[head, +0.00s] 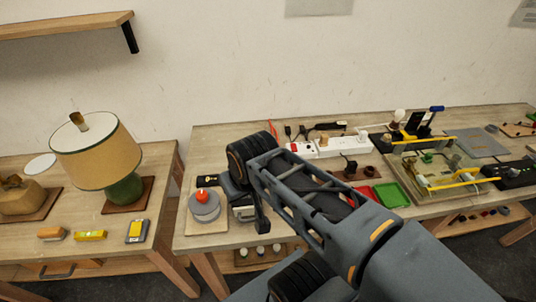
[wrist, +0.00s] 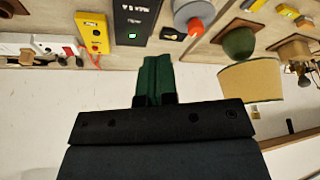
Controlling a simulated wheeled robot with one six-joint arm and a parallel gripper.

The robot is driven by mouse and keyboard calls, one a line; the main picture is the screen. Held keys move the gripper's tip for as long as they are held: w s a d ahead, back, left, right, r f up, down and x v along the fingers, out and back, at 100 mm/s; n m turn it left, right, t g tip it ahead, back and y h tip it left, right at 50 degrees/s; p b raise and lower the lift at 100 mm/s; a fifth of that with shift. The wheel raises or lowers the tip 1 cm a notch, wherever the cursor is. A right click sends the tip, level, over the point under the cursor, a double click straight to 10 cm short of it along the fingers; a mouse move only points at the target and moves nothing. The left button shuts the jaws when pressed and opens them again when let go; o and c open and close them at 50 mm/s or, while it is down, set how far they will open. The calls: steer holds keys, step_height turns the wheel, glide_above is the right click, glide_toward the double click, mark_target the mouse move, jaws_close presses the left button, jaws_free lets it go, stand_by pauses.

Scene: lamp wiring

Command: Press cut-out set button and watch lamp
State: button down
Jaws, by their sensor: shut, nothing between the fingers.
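A black box (wrist: 141,18) with white lettering and a small green square shows at the top of the wrist view; I take it for the cut-out set, though the lettering is too small to read surely. My gripper (wrist: 155,62) has its green fingers closed together and empty, with the tips appearing just below the box in the picture; I cannot tell whether they touch it. In the head view my arm hides the fingertips. The table lamp (head: 95,160), with a beige shade and green base, stands on the left table. I cannot tell whether it is lit.
A grey round unit with an orange-red top (head: 203,203) stands on a board left of my arm. A yellow device (wrist: 93,32) sits beside the black box. White power strips (head: 340,147), a red tray (head: 367,192) and a green tray (head: 392,195) lie to the right.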

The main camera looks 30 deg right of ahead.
steer(key=w+d+m+y+p, duration=0.1)
steer(key=w+d+m+y, duration=0.1)
steer(key=w+d+m, duration=0.35)
steer(key=w+d+m+y+p, duration=0.1)
steer(key=w+d+m, duration=0.1)
steer(key=w+m, duration=0.65)
steer(key=w+d+f+m+t, duration=0.1)
steer(key=w+d+f+m, duration=0.2)
steer(key=d, duration=0.3)
steer(key=w+d+f+m+t+p, duration=0.1)
steer(key=w+d+f+m, duration=0.2)
steer(key=d, duration=0.3)
steer(key=w+d+f+m+t+p, duration=0.1)
steer(key=w+d+f+m+t, duration=0.1)
steer(key=d, duration=0.4)
steer(key=w+f+m, duration=0.1)
steer(key=w+f, duration=0.1)
steer(key=shift+w+d+m, duration=0.35)
steer(key=shift+w+m, duration=0.05)
